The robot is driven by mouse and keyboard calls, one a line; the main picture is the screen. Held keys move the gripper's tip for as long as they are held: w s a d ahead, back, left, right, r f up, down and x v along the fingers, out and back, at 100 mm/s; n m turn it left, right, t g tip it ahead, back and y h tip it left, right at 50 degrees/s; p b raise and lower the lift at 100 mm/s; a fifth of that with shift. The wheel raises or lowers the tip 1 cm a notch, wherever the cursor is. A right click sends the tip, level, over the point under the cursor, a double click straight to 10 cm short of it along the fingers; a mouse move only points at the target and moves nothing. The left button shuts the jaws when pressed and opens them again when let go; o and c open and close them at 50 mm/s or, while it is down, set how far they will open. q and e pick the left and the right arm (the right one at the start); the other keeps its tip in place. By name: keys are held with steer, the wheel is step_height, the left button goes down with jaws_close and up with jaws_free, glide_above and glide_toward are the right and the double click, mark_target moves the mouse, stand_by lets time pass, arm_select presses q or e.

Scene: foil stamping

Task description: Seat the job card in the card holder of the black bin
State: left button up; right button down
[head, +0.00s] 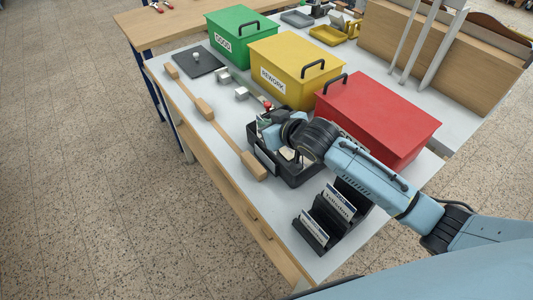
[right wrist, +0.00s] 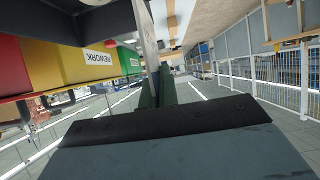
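The black bin (head: 298,178) stands on the table's near side, partly hidden by my right arm. A grey plate-like front (head: 267,160), perhaps the card holder, shows on its left side. My right gripper (head: 268,130) is at the bin's upper left edge, above that front. In the right wrist view its dark green fingers (right wrist: 158,92) are close together on a thin pale sheet seen edge-on, the job card (right wrist: 147,38). Whether the card touches the holder is hidden. My left gripper is not in view.
A black rack (head: 318,228) with several cards stands at the near table end. Green (head: 236,32), yellow (head: 295,70) and red (head: 375,118) lidded boxes line the back. A wooden bar with blocks (head: 206,108) lies along the left edge. A red knob (head: 267,105) is close beyond the gripper.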

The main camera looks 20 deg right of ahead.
step_height(320, 180, down, 4)
steer(key=shift+f, duration=0.15)
step_height(320, 180, down, 4)
steer(key=shift+r+b, duration=0.15)
steer(key=shift+b, duration=0.45)
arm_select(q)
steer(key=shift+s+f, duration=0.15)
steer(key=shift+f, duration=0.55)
arm_select(e)
steer(key=shift+f, duration=0.2)
